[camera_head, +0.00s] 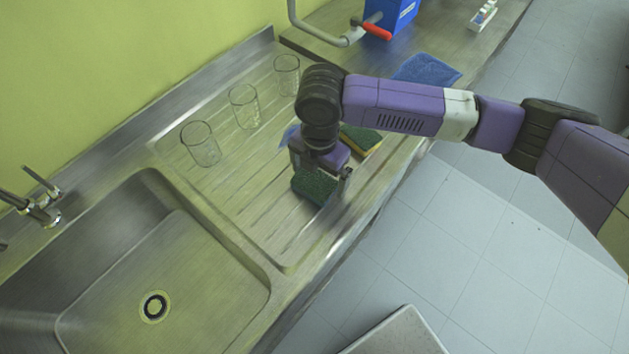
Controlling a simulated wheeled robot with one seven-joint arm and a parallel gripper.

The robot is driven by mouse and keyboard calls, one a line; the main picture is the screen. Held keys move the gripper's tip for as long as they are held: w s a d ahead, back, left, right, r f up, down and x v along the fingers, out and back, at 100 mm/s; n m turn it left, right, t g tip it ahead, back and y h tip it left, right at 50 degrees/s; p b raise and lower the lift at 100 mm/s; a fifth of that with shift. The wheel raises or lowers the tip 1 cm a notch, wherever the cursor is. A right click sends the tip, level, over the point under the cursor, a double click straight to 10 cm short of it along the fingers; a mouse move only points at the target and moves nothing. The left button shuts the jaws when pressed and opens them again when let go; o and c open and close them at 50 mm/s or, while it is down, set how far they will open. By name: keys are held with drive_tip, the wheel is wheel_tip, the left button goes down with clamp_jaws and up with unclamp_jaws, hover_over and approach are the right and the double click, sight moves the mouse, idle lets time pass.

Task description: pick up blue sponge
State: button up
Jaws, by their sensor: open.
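My gripper (322,172) is open and reaches down over the ribbed drainboard, seen from above at the end of my purple arm. A sponge with a dark green scouring top (313,187) lies directly under and in front of it; its body colour is hidden, so I cannot tell if it is the blue one. I also cannot tell whether the fingers touch it. A small blue patch (289,136) shows behind the gripper at its left, mostly hidden by my arm. A yellow sponge with a green top (360,140) lies just behind the gripper at the right.
Three glass beakers (201,144) stand in a row along the back of the drainboard. A sink basin (160,280) is at the left. A blue cloth (427,69) and a blue box (391,17) lie beyond my arm. The drainboard's front edge is close to the gripper.

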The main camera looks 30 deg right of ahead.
sight(319, 176)
drive_tip(key=c, duration=1.1)
drive_tip(key=shift+c, duration=0.2)
drive_tip(key=shift+r, duration=0.1)
wheel_tip(319, 176, up, 20)
drive_tip(key=b, duration=0.2)
